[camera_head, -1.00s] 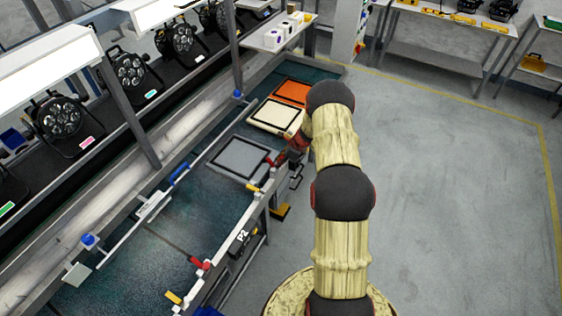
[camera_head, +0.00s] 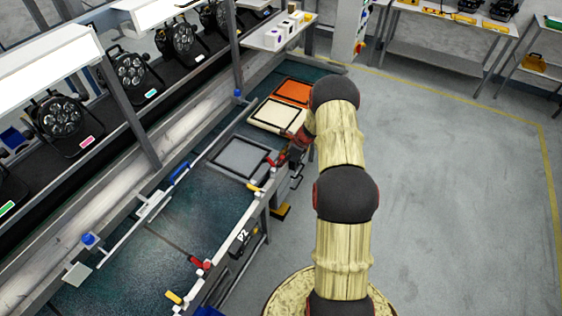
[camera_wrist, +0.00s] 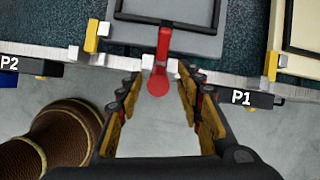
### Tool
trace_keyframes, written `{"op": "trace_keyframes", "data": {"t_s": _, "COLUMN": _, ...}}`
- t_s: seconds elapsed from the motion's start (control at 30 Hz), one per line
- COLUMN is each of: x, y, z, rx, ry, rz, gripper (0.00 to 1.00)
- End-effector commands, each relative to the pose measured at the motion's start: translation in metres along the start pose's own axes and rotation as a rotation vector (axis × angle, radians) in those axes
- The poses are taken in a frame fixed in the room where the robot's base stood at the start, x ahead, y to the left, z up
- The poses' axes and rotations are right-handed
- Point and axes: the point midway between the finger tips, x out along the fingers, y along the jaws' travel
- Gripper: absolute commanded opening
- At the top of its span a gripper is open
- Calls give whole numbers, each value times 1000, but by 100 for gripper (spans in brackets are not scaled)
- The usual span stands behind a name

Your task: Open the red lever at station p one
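A red lever (camera_wrist: 161,62) with a rounded end stands at the bench's front rail, in front of a grey pad (camera_wrist: 195,42). In the wrist view the P1 label (camera_wrist: 242,98) is to its right. My gripper (camera_wrist: 157,84) is open, with one finger on each side of the lever and visible gaps. In the head view the red lever (camera_head: 270,159) is at the rail beside the grey pad (camera_head: 240,158). My gripper (camera_head: 294,155) is just right of it, partly hidden by my arm.
Yellow pieces (camera_wrist: 90,37) (camera_wrist: 273,66) stand on the rail at both sides. A P2 label (camera_head: 243,237) and another red lever (camera_head: 201,264) are nearer along the bench. Cream (camera_head: 278,116) and orange pads (camera_head: 293,91) lie farther back. The floor to the right is clear.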

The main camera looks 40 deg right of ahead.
Motion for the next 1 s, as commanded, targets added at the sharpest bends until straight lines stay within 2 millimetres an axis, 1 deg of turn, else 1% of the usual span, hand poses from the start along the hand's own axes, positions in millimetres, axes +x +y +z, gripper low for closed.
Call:
{"op": "trace_keyframes", "data": {"t_s": 0.03, "x": -12, "y": -1, "z": 0, "rx": 0, "ry": 0, "rz": -3, "gripper": 37}}
{"op": "trace_keyframes", "data": {"t_s": 0.1, "x": -27, "y": -1, "z": 1, "rx": 1, "ry": -1, "rz": -3, "gripper": 37}}
{"op": "trace_keyframes", "data": {"t_s": 0.3, "x": -66, "y": 0, "z": 0, "rx": 0, "ry": 0, "rz": -1, "gripper": 37}}
{"op": "trace_keyframes", "data": {"t_s": 0.4, "x": -80, "y": 0, "z": 1, "rx": 1, "ry": -1, "rz": -1, "gripper": 37}}
{"op": "trace_keyframes", "data": {"t_s": 0.5, "x": -90, "y": 0, "z": 0, "rx": 0, "ry": 0, "rz": 0, "gripper": 37}}
{"op": "trace_keyframes", "data": {"t_s": 0.67, "x": -96, "y": 0, "z": 0, "rx": 0, "ry": 0, "rz": 1, "gripper": 37}}
{"op": "trace_keyframes", "data": {"t_s": 1.0, "x": -96, "y": 0, "z": 0, "rx": 0, "ry": 0, "rz": 2, "gripper": 37}}
